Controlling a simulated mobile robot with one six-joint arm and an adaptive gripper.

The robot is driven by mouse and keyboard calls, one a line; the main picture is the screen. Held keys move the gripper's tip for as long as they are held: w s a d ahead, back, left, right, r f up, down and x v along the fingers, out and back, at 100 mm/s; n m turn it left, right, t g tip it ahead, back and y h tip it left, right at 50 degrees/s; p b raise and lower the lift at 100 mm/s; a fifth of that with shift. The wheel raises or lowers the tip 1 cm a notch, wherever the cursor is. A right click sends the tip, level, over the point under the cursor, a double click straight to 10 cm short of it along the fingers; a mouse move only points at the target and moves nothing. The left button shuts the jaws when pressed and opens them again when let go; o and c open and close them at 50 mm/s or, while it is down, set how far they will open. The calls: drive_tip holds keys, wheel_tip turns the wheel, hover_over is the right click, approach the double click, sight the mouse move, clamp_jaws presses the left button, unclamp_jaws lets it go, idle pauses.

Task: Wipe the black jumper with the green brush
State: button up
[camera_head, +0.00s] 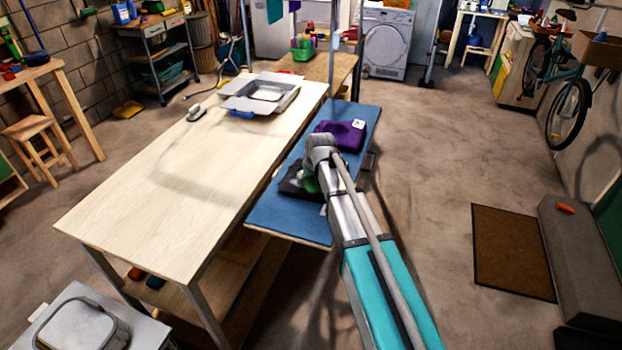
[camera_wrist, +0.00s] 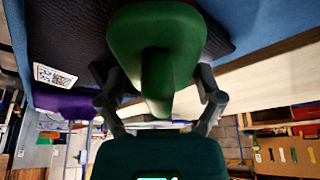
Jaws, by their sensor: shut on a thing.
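The black jumper (camera_head: 294,183) lies folded on the blue bench top beside the long wooden table. My arm covers part of it in the head view. In the wrist view the dark knit of the jumper (camera_wrist: 75,38) fills the upper left, with a white printed label. My gripper (camera_wrist: 158,108) is shut on the green brush (camera_wrist: 155,45), whose rounded body points away from the wrist towards the jumper. In the head view only a bit of the green brush (camera_head: 311,184) shows beside my arm. Whether its underside touches the jumper is hidden.
A folded purple garment (camera_head: 345,134) with a white label lies behind the jumper on the blue top (camera_head: 282,219). The wooden table (camera_head: 170,190) stands left, with an iron (camera_head: 196,113) and an open grey box (camera_head: 285,100) at its far end.

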sight(289, 177)
drive_tip(key=shift+w+a+r, duration=0.1)
drive_tip(key=shift+w+a, duration=0.2)
drive_tip(key=shift+a, duration=0.5)
drive_tip(key=shift+w+a, duration=0.25)
drive_tip(key=shift+a, duration=0.55)
drive_tip(key=shift+w+a, duration=0.3)
drive_tip(key=shift+a, duration=0.6)
drive_tip(key=shift+w+a, duration=0.3)
drive_tip(key=shift+a, duration=0.55)
drive_tip(key=shift+s+d, duration=0.35)
drive_tip(key=shift+d, duration=0.55)
drive_tip(key=shift+s+d, duration=0.3)
drive_tip(key=shift+d, duration=0.6)
drive_tip(key=shift+d, duration=0.1)
